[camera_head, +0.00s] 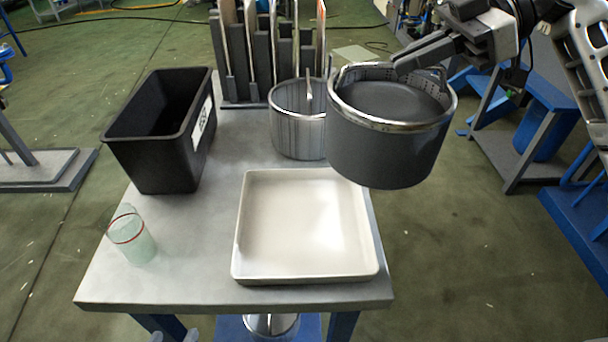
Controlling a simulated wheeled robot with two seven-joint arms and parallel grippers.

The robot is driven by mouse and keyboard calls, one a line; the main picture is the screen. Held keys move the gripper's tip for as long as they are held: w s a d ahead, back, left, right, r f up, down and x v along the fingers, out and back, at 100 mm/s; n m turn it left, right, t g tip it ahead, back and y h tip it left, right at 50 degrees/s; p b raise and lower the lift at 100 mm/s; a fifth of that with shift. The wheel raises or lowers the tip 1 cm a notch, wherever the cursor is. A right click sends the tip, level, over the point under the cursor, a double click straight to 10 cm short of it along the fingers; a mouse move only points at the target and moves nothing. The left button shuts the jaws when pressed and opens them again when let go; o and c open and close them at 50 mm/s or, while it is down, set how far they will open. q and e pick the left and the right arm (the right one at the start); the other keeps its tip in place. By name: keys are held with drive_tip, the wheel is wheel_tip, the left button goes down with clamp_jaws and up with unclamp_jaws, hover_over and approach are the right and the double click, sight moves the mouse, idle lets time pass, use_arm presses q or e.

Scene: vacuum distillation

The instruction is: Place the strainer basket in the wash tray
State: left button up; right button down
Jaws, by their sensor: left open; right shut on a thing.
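The strainer basket (385,145), a round dark grey vessel with a shiny metal rim and a perforated inner wall, hangs in the air at upper right. My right gripper (408,66) is shut on its far rim or handle; the exact contact is partly hidden. The wash tray (374,262), a square, shallow, white tray, lies empty on the table's front right. The basket is above and behind the tray's far right corner, apart from it. Two grey tips at the bottom edge appear to be my open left gripper (175,336), low in front of the table.
A black bin (150,160) stands at the table's left and a clear beaker with a red band (131,238) at front left. A metal cylinder (298,125) stands behind the tray, partly covered by the basket. A rack of upright panels (262,60) is at the back.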

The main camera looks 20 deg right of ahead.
sight(340, 126)
drive_tip(key=a+f, duration=0.1)
drive_tip(key=a, duration=0.1)
drive_tip(key=a+f, duration=0.1)
drive_tip(key=a, duration=0.2)
drive_tip(key=a+f, duration=0.1)
drive_tip(key=a, duration=0.1)
drive_tip(key=shift+s+a, duration=0.35)
drive_tip(key=shift+a, duration=0.05)
drive_tip(key=a+f, duration=0.4)
drive_tip(key=shift+f, duration=0.35)
drive_tip(key=shift+a+f, duration=0.55)
drive_tip(key=shift+f, duration=0.05)
wheel_tip(340, 126, down, 4)
drive_tip(key=shift+a+r, duration=0.1)
drive_tip(key=shift+r, duration=0.15)
drive_tip(key=c, duration=1.5)
unclamp_jaws()
drive_tip(key=shift+s+f, duration=0.1)
use_arm(q)
drive_tip(key=shift+s, duration=0.25)
use_arm(e)
drive_tip(key=b+v, duration=0.1)
drive_tip(key=v, duration=0.9)
drive_tip(key=shift+d, duration=0.3)
use_arm(q)
drive_tip(key=shift+f, duration=0.2)
use_arm(e)
drive_tip(key=shift+s+d+r, duration=0.25)
drive_tip(key=shift+d+r, duration=0.3)
